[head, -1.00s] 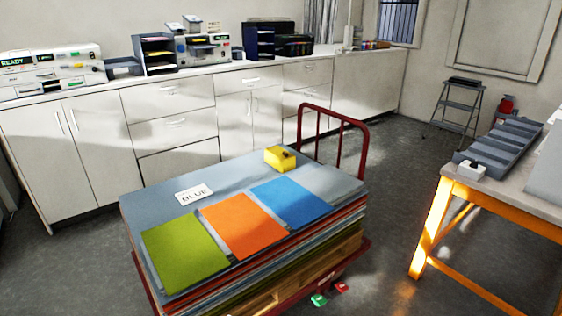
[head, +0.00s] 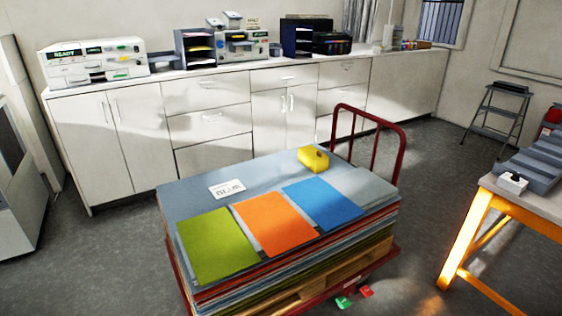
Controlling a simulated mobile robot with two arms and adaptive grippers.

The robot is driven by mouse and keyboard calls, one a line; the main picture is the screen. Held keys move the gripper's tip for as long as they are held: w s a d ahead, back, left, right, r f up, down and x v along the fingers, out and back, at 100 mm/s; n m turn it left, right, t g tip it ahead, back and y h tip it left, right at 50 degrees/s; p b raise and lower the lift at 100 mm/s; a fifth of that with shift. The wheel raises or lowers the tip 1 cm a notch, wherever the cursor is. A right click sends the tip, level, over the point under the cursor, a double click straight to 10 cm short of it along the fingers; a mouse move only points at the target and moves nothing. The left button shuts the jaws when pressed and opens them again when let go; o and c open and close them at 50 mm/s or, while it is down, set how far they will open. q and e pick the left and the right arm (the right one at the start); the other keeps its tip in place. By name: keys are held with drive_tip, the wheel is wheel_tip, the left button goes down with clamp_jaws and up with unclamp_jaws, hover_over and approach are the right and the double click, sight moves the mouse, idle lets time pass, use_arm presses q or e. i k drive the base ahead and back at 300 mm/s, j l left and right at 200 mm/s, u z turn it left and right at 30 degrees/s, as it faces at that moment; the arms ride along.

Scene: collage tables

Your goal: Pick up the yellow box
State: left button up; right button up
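The yellow box (head: 313,159) is small and has a dark spot on its side. It sits on the far edge of the grey top of a stack of sheets, close to the red cart handle. The stack (head: 200,195) lies on a red cart in the middle of the head view. Neither of my grippers shows in the head view, and nothing touches the box.
Green (head: 217,246), orange (head: 275,222) and blue (head: 322,203) sheets and a white card (head: 226,188) lie on the stack. The red cart handle (head: 402,150) rises behind it. White cabinets (head: 210,123) line the wall. An orange-legged table (head: 468,240) stands right.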

sight(318, 166)
drive_tip(key=i+j+u, duration=0.2)
drive_tip(key=j, duration=0.2)
drive_tip(key=j+u, duration=0.25)
drive_tip(key=j, duration=0.2)
drive_tip(key=i+j+u, duration=0.2)
drive_tip(key=j, duration=0.15)
drive_tip(key=i+j+u, duration=0.45)
drive_tip(key=i+j, duration=0.2)
drive_tip(key=i+j+u, duration=0.15)
drive_tip(key=i+j, duration=0.15)
drive_tip(key=i, duration=0.25)
drive_tip(key=i+j+z, duration=0.1)
drive_tip(key=i+z, duration=0.25)
drive_tip(key=i, duration=1.25)
drive_tip(key=i+l+z, duration=0.1)
drive_tip(key=i+z, duration=0.2)
drive_tip(key=i, duration=0.2)
drive_tip(key=i+z, duration=0.3)
drive_tip(key=i, duration=0.15)
drive_tip(key=i+j+z, duration=0.3)
drive_tip(key=i, duration=0.15)
drive_tip(key=i+j+z, duration=0.15)
drive_tip(key=i+z, duration=0.2)
drive_tip(key=i, duration=0.15)
drive_tip(key=i+l+z, duration=0.15)
drive_tip(key=i+z, duration=0.8)
drive_tip(key=i+j+z, duration=0.15)
drive_tip(key=i+z, duration=0.35)
drive_tip(key=i+j+z, duration=0.3)
drive_tip(key=z, duration=0.15)
